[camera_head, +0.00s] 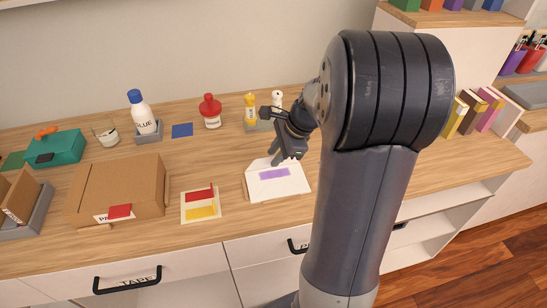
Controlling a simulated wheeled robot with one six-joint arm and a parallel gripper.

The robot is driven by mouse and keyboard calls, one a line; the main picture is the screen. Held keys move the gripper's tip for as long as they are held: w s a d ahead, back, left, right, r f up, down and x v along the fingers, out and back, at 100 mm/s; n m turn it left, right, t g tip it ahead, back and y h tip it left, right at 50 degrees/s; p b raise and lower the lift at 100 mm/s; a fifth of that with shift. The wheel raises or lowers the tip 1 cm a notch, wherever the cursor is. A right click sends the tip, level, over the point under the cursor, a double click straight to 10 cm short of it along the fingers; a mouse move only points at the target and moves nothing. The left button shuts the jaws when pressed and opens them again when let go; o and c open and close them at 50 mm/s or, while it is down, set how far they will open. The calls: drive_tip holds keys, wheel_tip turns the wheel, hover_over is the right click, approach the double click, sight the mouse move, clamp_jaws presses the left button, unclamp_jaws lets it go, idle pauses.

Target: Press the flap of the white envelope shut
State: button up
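The white envelope (288,187) lies on the wooden counter, just left of my arm, with a purple strip (262,174) across its middle. Its far edge is partly covered by my gripper (275,160). I cannot clearly make out the flap or its angle. My gripper is dark and points down at the envelope's far part. It is small and partly hidden by my own arm, so I cannot tell whether its fingers touch the paper or are parted.
Left of the envelope lies a cream card (201,216) with red and yellow pieces. A cardboard box (135,183) stands further left. Behind are a glue bottle (141,112), a red-capped bottle (210,110) and a yellow bottle (251,105). Bare counter lies between envelope and bottles.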

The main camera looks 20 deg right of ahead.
drive_tip(key=shift+x, duration=0.95)
clamp_jaws()
